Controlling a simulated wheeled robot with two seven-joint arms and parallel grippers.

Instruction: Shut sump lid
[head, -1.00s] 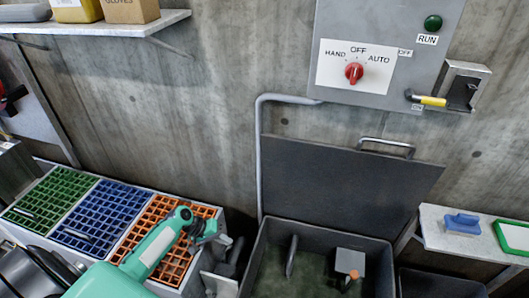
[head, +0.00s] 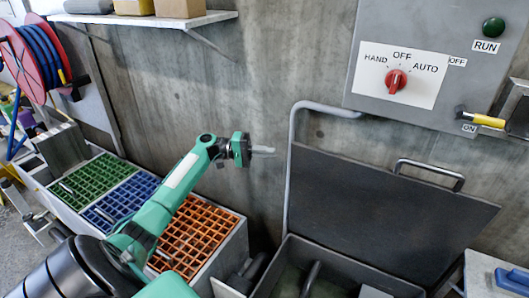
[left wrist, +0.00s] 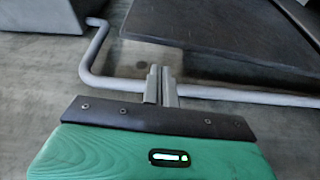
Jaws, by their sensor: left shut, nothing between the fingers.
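The sump lid (head: 385,215) is a dark grey panel standing open, raised at the back of the sump (head: 335,270) against the concrete wall. Its metal bar handle (head: 430,174) is on the upper edge. My left gripper (head: 270,150) is shut and empty, in front of the wall to the left of the lid, apart from it. In the left wrist view the shut fingers (left wrist: 162,86) show near the grey conduit pipe, with the lid (left wrist: 230,30) beyond at the upper right. The inside of the sump is mostly cut off. My right gripper is not in view.
A grey conduit pipe (head: 291,160) runs down the wall between gripper and lid. A control box (head: 425,60) with a red knob hangs above the lid. Green, blue and orange grates (head: 195,235) lie at left. A shelf (head: 150,19) is upper left; a ledge (head: 485,268) is lower right.

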